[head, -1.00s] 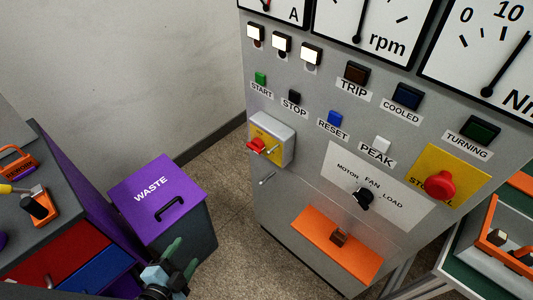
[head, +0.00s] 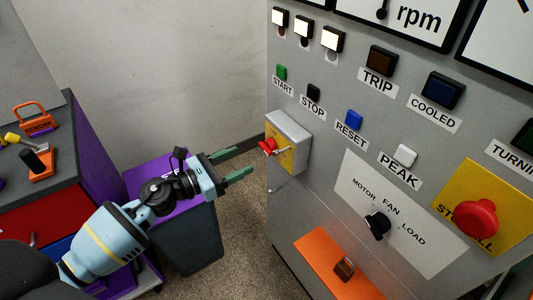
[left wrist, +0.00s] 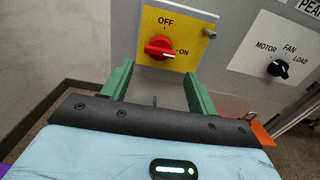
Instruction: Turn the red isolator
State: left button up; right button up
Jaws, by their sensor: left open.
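The red isolator (head: 268,146) is a rotary handle on a yellow plate (head: 287,154) on the grey box at the panel's left side. My right gripper is not in view.
The control panel (head: 330,190) carries START, STOP, RESET and PEAK buttons, a black selector knob (head: 377,225) and a red mushroom button (head: 477,218). A workbench (head: 70,130) with tools is at the left.

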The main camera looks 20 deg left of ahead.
aim_at(263, 150)
pick_arm(q)
jog(key=x, duration=0.7)
jog(key=shift+w+d+p, duration=0.25)
jog(key=shift+w+p, duration=0.1)
jog(key=shift+p, duration=0.05)
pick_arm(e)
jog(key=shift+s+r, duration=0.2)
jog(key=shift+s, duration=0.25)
pick_arm(q)
jog(key=c, duration=0.7)
jog(key=shift+c, duration=0.2)
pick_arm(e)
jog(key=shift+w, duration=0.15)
